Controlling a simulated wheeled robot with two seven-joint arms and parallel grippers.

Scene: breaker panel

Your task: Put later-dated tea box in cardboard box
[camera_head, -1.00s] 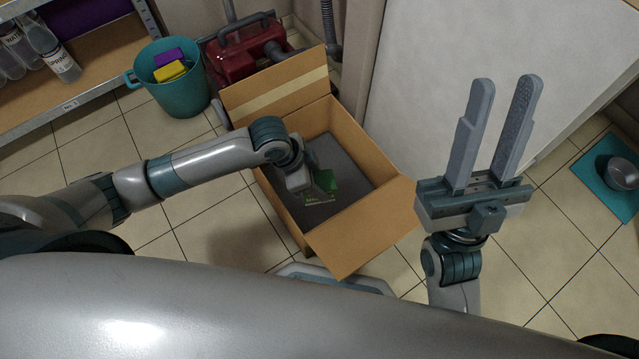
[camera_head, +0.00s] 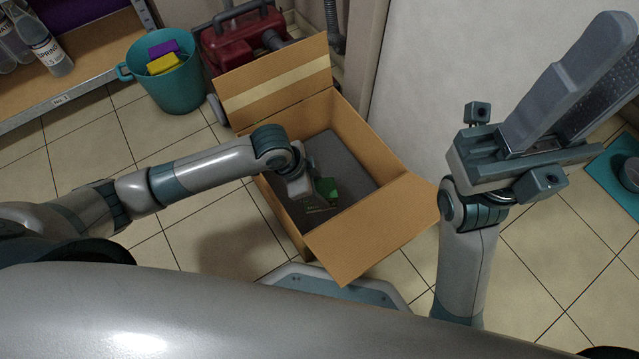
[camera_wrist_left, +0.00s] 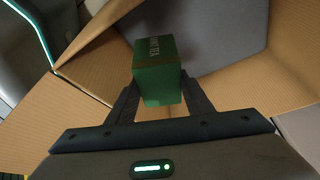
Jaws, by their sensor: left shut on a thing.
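The open cardboard box (camera_head: 365,135) stands on the tiled floor in the middle of the head view, its flaps folded out. My left gripper (camera_head: 313,190) reaches over the near left side into the box opening and is shut on a green tea box (camera_head: 327,187). In the left wrist view the tea box (camera_wrist_left: 158,72) sits between the two fingers, with cardboard walls around it. I cannot read a date on it or tell whether it touches the box floor. My right gripper (camera_head: 590,90) is raised at the right, open and empty. No second tea box shows.
A teal bucket (camera_head: 175,92) with sponges and a red machine (camera_head: 240,42) stand behind the box. A shelf (camera_head: 90,55) with bottles is at the upper left. A white panel (camera_head: 450,60) rises behind the box, and a teal mat (camera_head: 615,180) lies at the right.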

